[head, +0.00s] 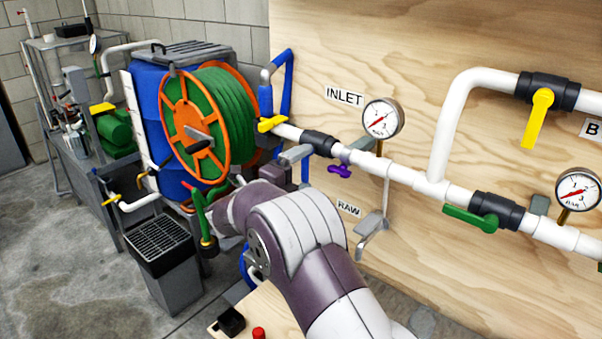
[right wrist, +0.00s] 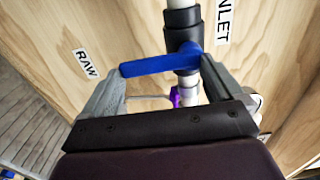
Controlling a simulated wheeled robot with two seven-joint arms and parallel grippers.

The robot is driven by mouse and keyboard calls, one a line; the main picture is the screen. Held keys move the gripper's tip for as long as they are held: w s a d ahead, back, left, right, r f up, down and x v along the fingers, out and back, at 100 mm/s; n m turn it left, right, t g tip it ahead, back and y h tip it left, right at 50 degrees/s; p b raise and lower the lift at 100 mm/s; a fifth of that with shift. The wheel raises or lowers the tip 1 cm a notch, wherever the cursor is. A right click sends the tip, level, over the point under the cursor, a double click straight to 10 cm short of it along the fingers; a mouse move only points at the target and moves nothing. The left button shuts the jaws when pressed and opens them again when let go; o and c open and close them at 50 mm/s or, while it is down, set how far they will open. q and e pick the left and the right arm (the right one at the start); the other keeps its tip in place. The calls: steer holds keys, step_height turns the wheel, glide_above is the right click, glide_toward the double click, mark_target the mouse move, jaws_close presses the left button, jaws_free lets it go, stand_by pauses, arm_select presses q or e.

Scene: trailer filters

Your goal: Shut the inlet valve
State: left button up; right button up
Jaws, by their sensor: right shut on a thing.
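The inlet valve (head: 320,143) is a black body on the white pipe by the INLET label. Its blue lever (right wrist: 155,66) shows in the right wrist view, lying crosswise to the pipe. My right gripper (right wrist: 163,68) is shut on the lever, with one grey finger at each end of it. In the head view my right arm reaches up to the valve from below, and the arm hides part of the hand. The lever is mostly hidden there. My left gripper is not in view.
A purple tap (head: 340,171) hangs under the pipe just right of the valve. A pressure gauge (head: 383,118) stands above it. A green-handled valve (head: 470,218) and a yellow-handled valve (head: 538,115) are further right. A hose reel (head: 205,122) stands left of my arm.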

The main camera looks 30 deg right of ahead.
steer(key=o, duration=1.1)
steer(key=shift+o, duration=0.2)
steer(key=v, duration=1.2)
steer(key=shift+a+b, duration=0.35)
steer(key=shift+b, duration=0.05)
steer(key=shift+s, duration=0.15)
